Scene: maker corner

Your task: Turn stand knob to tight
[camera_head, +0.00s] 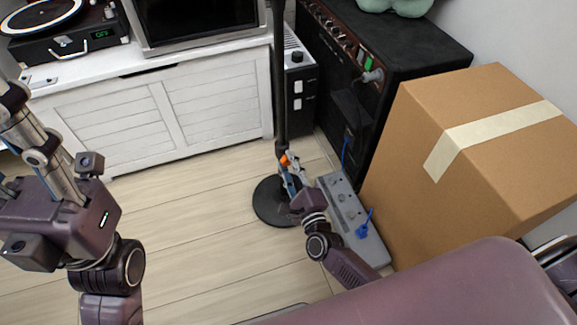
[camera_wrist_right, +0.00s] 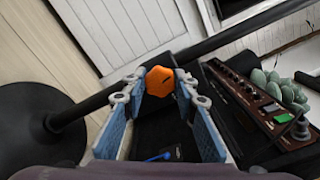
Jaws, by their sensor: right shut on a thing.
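The stand is a black pole (camera_head: 279,75) on a round black base (camera_head: 272,212) standing upright on the floor. Its orange knob (camera_head: 285,160) sits low on the pole and also shows in the right wrist view (camera_wrist_right: 160,81). My right gripper (camera_head: 289,165) is shut on the knob. In the right wrist view its blue-padded fingers (camera_wrist_right: 160,92) reach up on both sides of the knob, with the tips at its edges. My left gripper (camera_head: 35,150) is at the left edge, far from the stand; its jaw opening cannot be made out.
A grey pedal board (camera_head: 345,208) with a blue plug lies right of the stand base. A black amplifier (camera_head: 425,38) and a large cardboard box (camera_head: 490,110) stand to the right. A white cabinet (camera_head: 120,130) is behind. Floor left of the base is clear.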

